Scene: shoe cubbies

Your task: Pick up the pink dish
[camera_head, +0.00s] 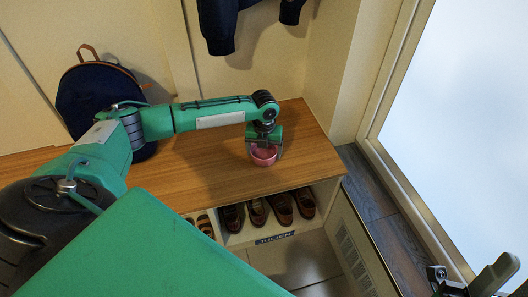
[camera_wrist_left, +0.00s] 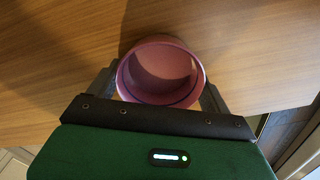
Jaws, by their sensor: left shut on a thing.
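The pink dish (camera_head: 264,158) is a small round bowl at the right part of the wooden bench top. My left gripper (camera_head: 265,149) reaches down over it from above and is shut on it. In the left wrist view the pink dish (camera_wrist_left: 160,72) sits between the two fingers, one at each side of its rim, and its inside looks empty. I cannot tell whether the dish touches the bench. My right gripper (camera_head: 478,278) shows only in part at the lower right corner, away from the dish.
The wooden bench (camera_head: 205,172) has free room left of the dish. Several brown shoes (camera_head: 257,211) stand in the cubby below, over a name label (camera_head: 275,238). A dark blue backpack (camera_head: 90,95) leans at the back left. A dark jacket (camera_head: 219,22) hangs above.

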